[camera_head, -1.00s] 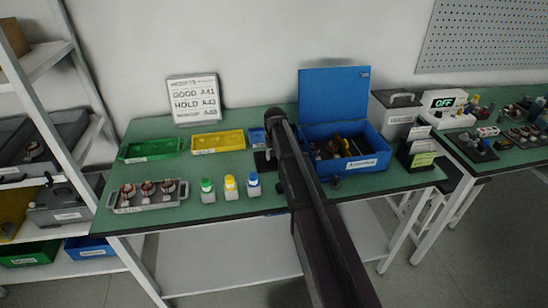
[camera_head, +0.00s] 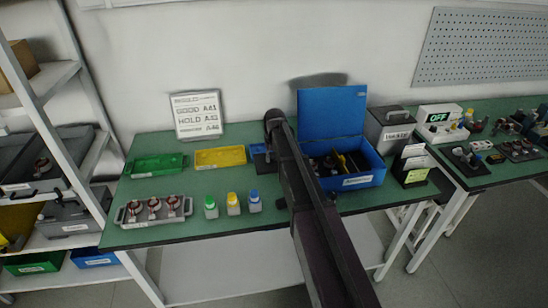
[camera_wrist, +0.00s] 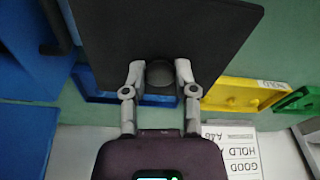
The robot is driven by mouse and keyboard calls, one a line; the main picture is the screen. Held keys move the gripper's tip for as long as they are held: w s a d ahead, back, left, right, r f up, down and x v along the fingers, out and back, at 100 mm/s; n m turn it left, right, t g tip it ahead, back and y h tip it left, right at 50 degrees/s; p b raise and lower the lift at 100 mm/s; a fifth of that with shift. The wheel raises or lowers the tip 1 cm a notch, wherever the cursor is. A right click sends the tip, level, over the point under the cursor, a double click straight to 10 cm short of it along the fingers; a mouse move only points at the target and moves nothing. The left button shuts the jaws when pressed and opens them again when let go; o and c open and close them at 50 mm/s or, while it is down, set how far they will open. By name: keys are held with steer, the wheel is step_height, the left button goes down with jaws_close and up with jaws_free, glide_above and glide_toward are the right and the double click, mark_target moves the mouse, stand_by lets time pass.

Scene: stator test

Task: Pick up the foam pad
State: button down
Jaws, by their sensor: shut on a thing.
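The foam pad (camera_wrist: 165,28) is a flat black square that fills the upper middle of the wrist view. A round dark knob (camera_wrist: 160,73) shows at its near edge, between my fingers. My gripper (camera_wrist: 160,78) is shut on the pad, one grey finger on each side of the knob. The pad hides part of the green bench top and of the small blue tray behind it. In the head view my own arm hides most of the gripper and the pad.
A yellow tray (camera_head: 220,158), a green tray (camera_head: 156,167) and a small blue tray (camera_head: 260,151) line the bench's back. An open blue box (camera_head: 366,180) stands right of my arm. Several capped bottles (camera_head: 233,204) and a grey stator tray (camera_head: 182,217) are in front.

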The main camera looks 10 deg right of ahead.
steer(key=shift+r+p, duration=0.9)
steer(key=shift+r, duration=0.35)
steer(key=shift+a, duration=0.1)
